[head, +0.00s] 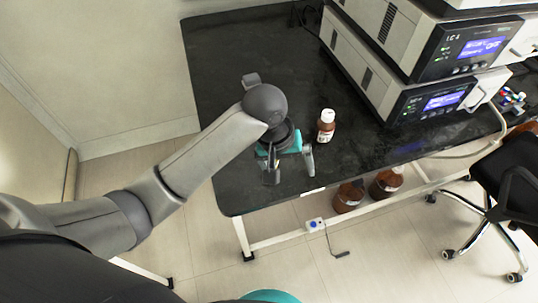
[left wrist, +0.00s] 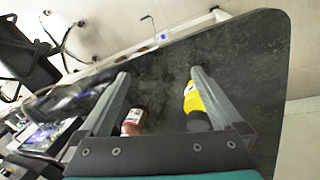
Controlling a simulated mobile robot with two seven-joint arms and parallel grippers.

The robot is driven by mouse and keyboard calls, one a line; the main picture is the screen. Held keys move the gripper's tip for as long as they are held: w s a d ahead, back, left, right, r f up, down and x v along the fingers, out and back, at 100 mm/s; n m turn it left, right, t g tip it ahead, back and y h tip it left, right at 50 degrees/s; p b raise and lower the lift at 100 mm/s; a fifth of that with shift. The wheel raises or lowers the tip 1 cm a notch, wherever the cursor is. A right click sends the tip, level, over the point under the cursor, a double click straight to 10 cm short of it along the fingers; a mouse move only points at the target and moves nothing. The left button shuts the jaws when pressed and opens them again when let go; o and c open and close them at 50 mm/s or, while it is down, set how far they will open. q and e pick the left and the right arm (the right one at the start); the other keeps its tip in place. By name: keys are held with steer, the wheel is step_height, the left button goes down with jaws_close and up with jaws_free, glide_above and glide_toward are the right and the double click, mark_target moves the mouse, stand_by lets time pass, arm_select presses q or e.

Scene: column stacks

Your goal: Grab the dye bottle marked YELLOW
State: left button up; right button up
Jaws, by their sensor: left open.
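My left gripper (head: 290,172) is open and empty above the front left part of the black bench. Its two fingers also show in the left wrist view (left wrist: 160,76). A yellow bottle with a dark end (left wrist: 193,102) shows there beside the right finger, which covers part of it. I cannot read its marking. It does not show in the head view, where my arm and gripper cover that part of the bench. A brown bottle with a white cap (head: 326,126) stands just right of my gripper; a brown bottle (left wrist: 134,120) also shows near the left finger.
Stacked instruments with blue displays (head: 440,98) stand at the right of the black bench (head: 235,75). Large brown bottles (head: 348,196) sit below the bench. A black chair (head: 510,175) stands at the right. The bench's back left is clear.

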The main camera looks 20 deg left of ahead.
arm_select(q)
steer(key=w+a+r+n, duration=0.2)
steer(key=w+a+r+n+y, duration=0.1)
steer(key=w+a+r+n, duration=0.1)
steer(key=r, duration=0.1)
steer(key=w+a+r+n+g+y, duration=0.1)
steer(key=w+a+r+n, duration=0.1)
steer(key=w+r, duration=0.1)
steer(key=shift+w+a+r, duration=0.1)
steer(key=shift+r, duration=0.05)
step_height(320, 180, down, 10)
steer(key=b, duration=0.3)
steer(key=shift+r, duration=0.15)
steer(key=f, duration=0.1)
steer(key=f+b, duration=0.1)
steer(key=f, duration=0.1)
steer(key=f+b, duration=0.1)
steer(key=shift+a+f, duration=0.2)
steer(key=shift+a, duration=0.15)
steer(key=shift+f, duration=0.4)
steer(key=shift+c, duration=1.3)
steer(key=c, duration=0.7)
jaws_close()
